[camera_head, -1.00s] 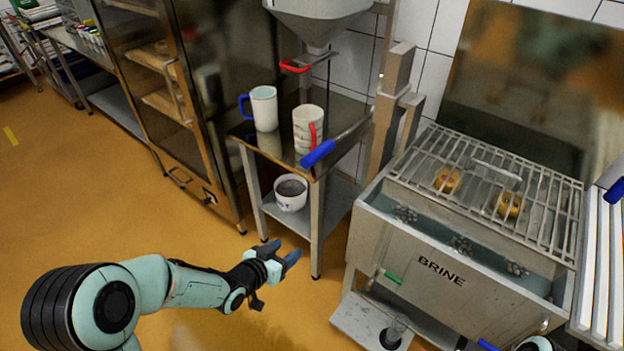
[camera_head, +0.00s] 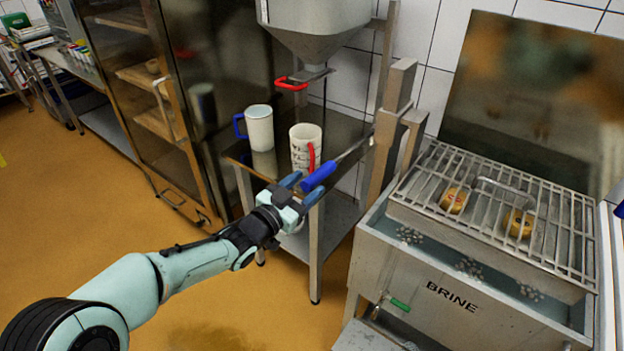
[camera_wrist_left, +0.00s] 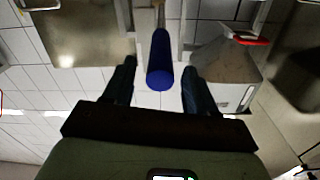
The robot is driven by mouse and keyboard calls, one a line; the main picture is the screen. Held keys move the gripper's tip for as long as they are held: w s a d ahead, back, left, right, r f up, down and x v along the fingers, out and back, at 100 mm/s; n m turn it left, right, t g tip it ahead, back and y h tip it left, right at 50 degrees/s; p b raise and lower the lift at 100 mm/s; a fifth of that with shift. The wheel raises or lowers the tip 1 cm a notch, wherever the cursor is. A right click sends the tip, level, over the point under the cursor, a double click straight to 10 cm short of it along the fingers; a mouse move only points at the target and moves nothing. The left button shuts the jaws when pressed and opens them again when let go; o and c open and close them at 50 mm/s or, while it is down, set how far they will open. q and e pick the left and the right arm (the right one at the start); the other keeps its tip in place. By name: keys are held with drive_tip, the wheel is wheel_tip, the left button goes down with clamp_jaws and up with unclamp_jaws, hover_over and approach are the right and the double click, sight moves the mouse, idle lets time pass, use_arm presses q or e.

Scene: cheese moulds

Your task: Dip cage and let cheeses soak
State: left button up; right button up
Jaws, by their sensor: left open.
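Bluish brine (camera_head: 470,267) shows in front of the cage. A lever with a blue handle (camera_head: 319,177) sticks out toward the small table from the post beside the tank. My left gripper (camera_head: 303,190) is open at the handle's end. In the left wrist view the blue handle (camera_wrist_left: 160,62) lies between the spread fingers, with gaps on both sides. My right gripper is not seen.
A steel table (camera_head: 262,165) holds a white mug with a blue handle (camera_head: 259,130) and a white jug with a red handle (camera_head: 305,147), close behind my gripper. A hopper (camera_head: 315,30) hangs above. The orange floor (camera_head: 120,225) at left is clear.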

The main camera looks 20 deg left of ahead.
sight(312, 181)
use_arm(q)
drive_tip(key=shift+x, duration=1.55)
drive_tip(key=shift+c, duration=0.3)
